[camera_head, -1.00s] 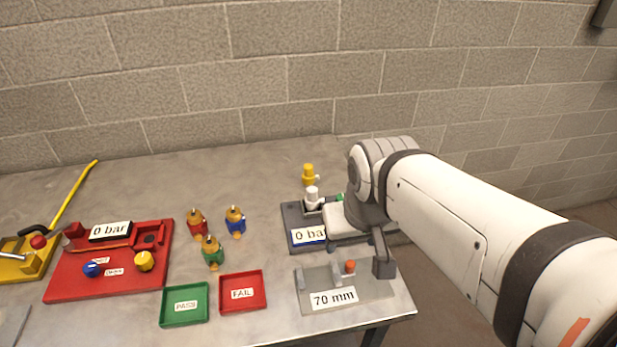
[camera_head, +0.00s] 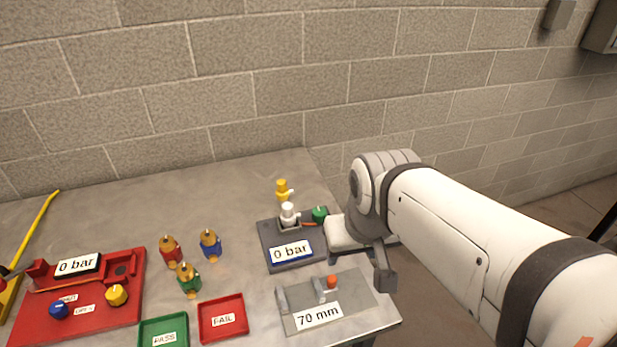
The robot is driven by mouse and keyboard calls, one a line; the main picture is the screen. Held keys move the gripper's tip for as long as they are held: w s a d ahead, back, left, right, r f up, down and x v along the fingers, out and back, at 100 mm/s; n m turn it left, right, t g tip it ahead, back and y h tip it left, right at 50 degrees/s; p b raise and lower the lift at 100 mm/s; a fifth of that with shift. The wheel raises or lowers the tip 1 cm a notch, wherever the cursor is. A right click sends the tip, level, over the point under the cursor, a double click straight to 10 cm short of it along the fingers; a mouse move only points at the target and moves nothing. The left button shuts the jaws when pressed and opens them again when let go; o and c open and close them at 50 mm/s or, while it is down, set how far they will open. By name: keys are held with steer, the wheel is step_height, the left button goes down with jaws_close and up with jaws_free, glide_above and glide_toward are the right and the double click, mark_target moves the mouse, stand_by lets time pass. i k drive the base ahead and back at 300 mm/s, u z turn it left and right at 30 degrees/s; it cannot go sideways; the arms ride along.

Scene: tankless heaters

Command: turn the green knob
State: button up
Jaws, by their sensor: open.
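The green knob (camera_head: 319,214) sits on the right part of the dark grey fixture (camera_head: 268,240), which bears a "0 bar" display (camera_head: 291,252). A white fitting (camera_head: 288,214) stands upright left of the knob, with a yellow one (camera_head: 283,190) behind it. My gripper (camera_head: 378,268) is at the right end of the table, right of the dark fixture and apart from the green knob. It is open, and nothing shows between its fingers. Part of it is hidden behind my wrist.
A light grey "70 mm" fixture (camera_head: 352,293) with an orange-tipped part lies in front. Left are green PASS (camera_head: 150,331) and red FAIL (camera_head: 222,318) trays, several small coloured valves (camera_head: 189,279) and a red "0 bar" fixture (camera_head: 125,322). A block wall (camera_head: 200,80) stands behind.

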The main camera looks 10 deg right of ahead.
mark_target(319, 213)
steer(key=k, duration=1.55)
steer(key=z, duration=0.4)
steer(key=i, duration=1.6)
steer(key=u, duration=0.65)
